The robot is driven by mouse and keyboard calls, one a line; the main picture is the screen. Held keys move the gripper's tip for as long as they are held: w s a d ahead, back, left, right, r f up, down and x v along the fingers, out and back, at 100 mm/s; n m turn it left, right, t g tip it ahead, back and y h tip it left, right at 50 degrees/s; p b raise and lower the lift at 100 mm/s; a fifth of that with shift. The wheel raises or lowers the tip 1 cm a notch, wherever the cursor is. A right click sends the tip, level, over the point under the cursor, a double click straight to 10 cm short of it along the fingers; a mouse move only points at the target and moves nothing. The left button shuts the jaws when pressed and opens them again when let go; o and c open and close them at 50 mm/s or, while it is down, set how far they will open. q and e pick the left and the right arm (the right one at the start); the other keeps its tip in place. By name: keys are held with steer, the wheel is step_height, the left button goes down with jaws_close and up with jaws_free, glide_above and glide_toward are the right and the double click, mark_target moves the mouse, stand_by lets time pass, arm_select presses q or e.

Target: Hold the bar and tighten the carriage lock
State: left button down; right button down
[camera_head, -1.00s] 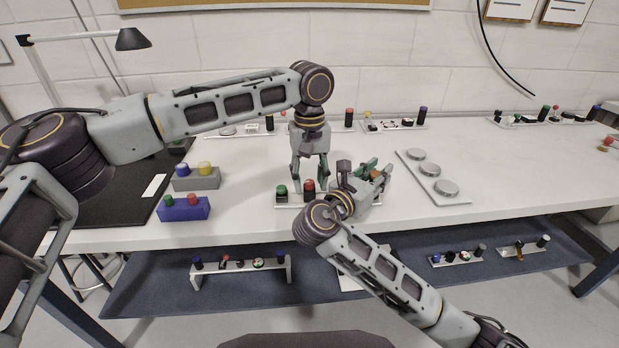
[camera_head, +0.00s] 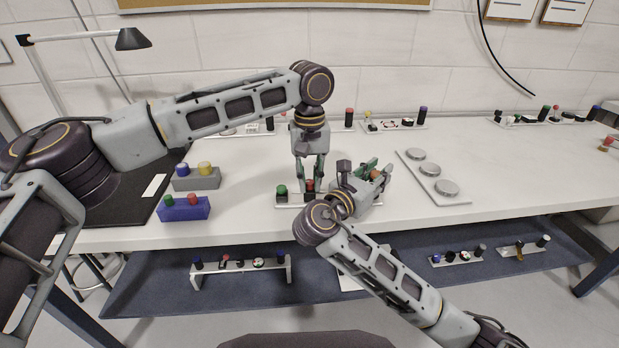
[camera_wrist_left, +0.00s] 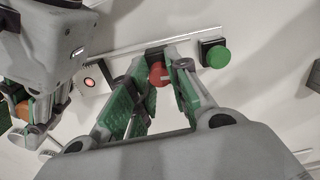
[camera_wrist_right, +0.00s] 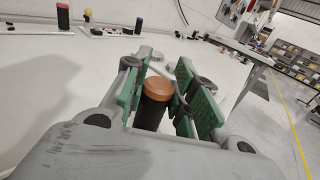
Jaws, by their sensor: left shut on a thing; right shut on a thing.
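A pale bar fixture (camera_head: 292,201) lies on the table in front of me; its strip also shows in the left wrist view (camera_wrist_left: 140,46). It carries a green-topped knob (camera_head: 282,190) and a red-topped knob (camera_wrist_left: 157,75). My left gripper (camera_head: 310,184) points down from above and is shut on the red-topped knob, its green pads on either side. My right gripper (camera_wrist_right: 160,76) is shut on a dark post with an orange cap (camera_wrist_right: 158,87), at the fixture's right side. My right wrist hides part of the fixture in the head view. I cannot tell which part is the carriage lock.
A blue box (camera_head: 184,209) and a grey box (camera_head: 196,179) with coloured knobs stand left. A plate with round discs (camera_head: 432,177) lies right. More fixtures stand along the wall and on the lower shelf (camera_head: 400,282). The table front between is clear.

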arm_select(q)
steer(key=m, duration=1.2)
steer(key=shift+m, duration=2.4)
steer(key=c, duration=1.3)
jaws_free()
steer(key=shift+r, duration=0.2)
